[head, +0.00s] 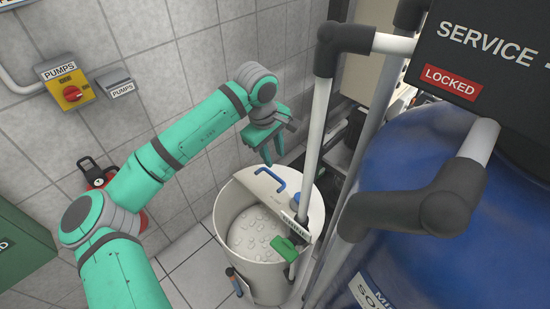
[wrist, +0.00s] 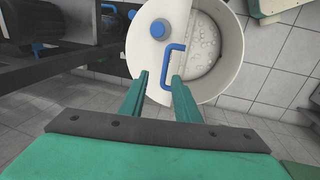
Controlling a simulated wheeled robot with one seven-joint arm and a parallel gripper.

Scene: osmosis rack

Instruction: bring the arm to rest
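My green arm reaches from the lower left in the head view, and my gripper (head: 273,157) hangs above the back rim of a white brine tub. In the wrist view my gripper (wrist: 158,84) has its two green fingers apart with nothing between them. A blue handle (wrist: 173,62) on the tub's part lid lies just beyond the fingertips; it also shows in the head view (head: 270,180). Whether the fingertips touch the handle I cannot tell for sure, but they look apart from it.
The white tub (head: 228,205) holds pale lumps. Grey pipes (head: 316,130) rise on its right, beside a large blue tank (head: 405,160) with a black service box (head: 490,60) marked LOCKED. A PUMPS switch (head: 68,90) is on the tiled wall. Floor tiles (head: 195,270) are clear left of the tub.

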